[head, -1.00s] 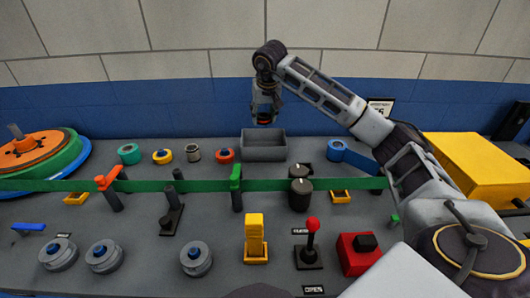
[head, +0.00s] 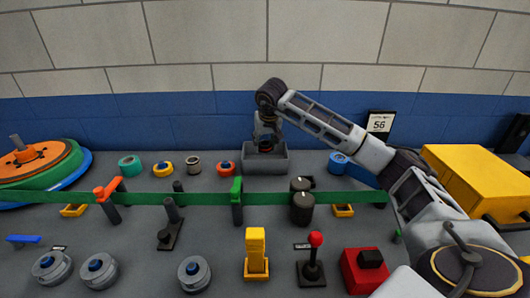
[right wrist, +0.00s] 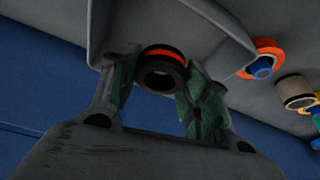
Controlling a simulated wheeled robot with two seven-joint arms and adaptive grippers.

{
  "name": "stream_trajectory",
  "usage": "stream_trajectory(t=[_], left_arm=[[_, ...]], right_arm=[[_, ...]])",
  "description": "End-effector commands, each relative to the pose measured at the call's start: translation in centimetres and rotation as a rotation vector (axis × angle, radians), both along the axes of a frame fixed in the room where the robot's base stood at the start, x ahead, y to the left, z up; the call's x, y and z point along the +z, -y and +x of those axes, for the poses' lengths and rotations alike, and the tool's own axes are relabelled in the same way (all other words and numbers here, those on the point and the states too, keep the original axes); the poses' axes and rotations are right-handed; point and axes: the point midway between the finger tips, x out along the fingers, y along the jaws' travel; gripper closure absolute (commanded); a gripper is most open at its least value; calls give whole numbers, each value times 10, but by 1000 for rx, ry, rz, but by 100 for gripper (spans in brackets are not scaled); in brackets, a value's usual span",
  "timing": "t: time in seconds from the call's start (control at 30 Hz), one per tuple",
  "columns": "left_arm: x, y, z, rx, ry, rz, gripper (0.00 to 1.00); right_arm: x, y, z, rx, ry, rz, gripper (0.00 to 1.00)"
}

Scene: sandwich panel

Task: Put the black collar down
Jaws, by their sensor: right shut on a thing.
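My right gripper (head: 266,146) is at the grey bin (head: 281,166) behind the green belt, its fingertips low at the bin's opening. In the right wrist view my right gripper (right wrist: 158,82) is shut on the black collar (right wrist: 162,78), a short dark ring with an orange-red band, its hole showing. The bin's grey wall (right wrist: 215,28) shows behind the collar there. How far the collar is above the bin floor I cannot tell. My left gripper is not in view.
An orange ring with a blue core (head: 225,167), a tan-and-grey collar (head: 193,165), a yellow ring (head: 162,169) and a teal ring (head: 130,165) stand left of the bin. A blue roll (head: 338,163) stands right. The green belt (head: 270,198) crosses in front.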

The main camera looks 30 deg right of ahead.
Motion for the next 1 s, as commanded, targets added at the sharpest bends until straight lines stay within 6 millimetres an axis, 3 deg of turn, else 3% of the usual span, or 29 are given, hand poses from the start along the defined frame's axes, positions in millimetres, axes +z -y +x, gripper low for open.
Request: stream_trajectory(t=[0.2,0.37,0.6,1.0], left_arm=[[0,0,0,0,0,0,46],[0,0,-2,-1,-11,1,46],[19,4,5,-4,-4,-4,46],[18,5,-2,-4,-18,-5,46]], right_arm=[[-1,0,0,0,0,0,80],[-14,0,-1,0,-2,0,80],[-35,0,0,0,0,1,80],[-38,0,0,0,0,0,80]])
